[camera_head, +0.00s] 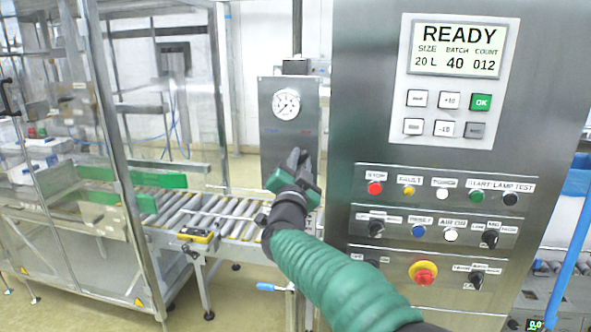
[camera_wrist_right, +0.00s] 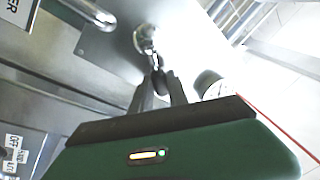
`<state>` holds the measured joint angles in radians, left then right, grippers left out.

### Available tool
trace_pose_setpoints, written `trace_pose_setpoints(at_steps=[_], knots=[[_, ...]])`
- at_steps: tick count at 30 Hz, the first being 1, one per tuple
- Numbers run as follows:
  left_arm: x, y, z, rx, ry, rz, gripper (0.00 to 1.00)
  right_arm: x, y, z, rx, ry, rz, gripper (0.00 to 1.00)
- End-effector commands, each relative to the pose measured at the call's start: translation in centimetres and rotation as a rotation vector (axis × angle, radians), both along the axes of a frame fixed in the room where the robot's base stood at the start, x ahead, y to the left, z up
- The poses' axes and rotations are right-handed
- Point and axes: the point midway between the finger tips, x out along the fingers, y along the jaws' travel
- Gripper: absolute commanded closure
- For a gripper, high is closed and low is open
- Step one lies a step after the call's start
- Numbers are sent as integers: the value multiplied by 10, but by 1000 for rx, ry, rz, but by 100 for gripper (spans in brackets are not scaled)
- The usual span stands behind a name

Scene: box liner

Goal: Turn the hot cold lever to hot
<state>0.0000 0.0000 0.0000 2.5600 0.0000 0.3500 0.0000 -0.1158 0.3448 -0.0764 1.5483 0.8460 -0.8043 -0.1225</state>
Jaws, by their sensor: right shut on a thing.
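The hot cold lever (camera_wrist_right: 147,40) shows in the right wrist view as a chrome fitting on a grey metal panel, with a stem running down between my fingertips. My right gripper (camera_wrist_right: 159,82) is shut on its end. In the head view my right gripper (camera_head: 297,157) is in front of the grey panel (camera_head: 272,96), below its round gauge, and hides the lever there. Faint red and blue marks show on the panel above the gripper. The exact lever angle cannot be told. My left gripper is not in view.
A tall control cabinet (camera_head: 460,145) with a READY screen, buttons and knobs stands close right of my right arm. A roller conveyor (camera_head: 205,213) and a glass-walled frame (camera_head: 112,130) are at the left.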

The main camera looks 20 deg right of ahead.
Motion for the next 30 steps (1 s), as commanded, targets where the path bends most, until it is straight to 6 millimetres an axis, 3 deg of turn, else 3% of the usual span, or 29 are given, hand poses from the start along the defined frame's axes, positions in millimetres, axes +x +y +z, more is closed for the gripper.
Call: trace_pose_setpoints(at_steps=[19,20,24,30], knots=[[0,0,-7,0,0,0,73,-2,-4,-2,47,-33,-5,100],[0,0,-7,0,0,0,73,-2,-4,-2,47,-33,-5,78],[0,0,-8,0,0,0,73,-2,-3,-3,46,-31,-3,59],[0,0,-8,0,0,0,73,0,-3,-4,45,-28,-2,59]])
